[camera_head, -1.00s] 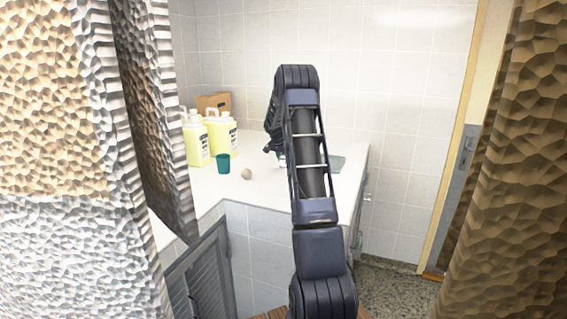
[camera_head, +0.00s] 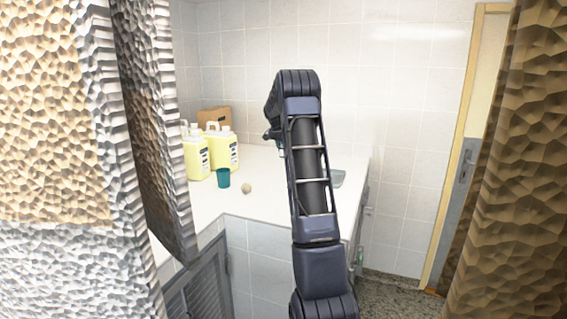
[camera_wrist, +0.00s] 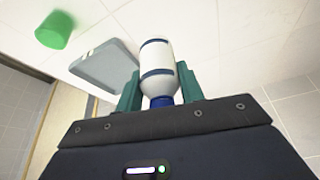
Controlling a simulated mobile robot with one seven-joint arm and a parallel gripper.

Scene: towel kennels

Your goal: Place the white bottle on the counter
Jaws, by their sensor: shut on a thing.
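In the wrist view a white bottle (camera_wrist: 158,58) with dark bands and a blue cap is between the teal fingers of my gripper (camera_wrist: 159,84), which is shut on it. The cap end points toward the palm. The white counter (camera_head: 275,170) runs along the tiled wall in the head view, and my arm reaches out over it. In that view my arm hides the bottle and most of the gripper. I cannot tell whether the bottle touches the counter.
Yellow jugs (camera_head: 222,152), a cardboard box (camera_head: 213,116), a teal cup (camera_head: 222,179) and a small beige ball (camera_head: 246,188) stand on the counter's left part. A grey tray-like thing (camera_wrist: 106,62) and a green cylinder (camera_wrist: 54,30) show in the wrist view. Textured hangings (camera_head: 510,170) flank both sides.

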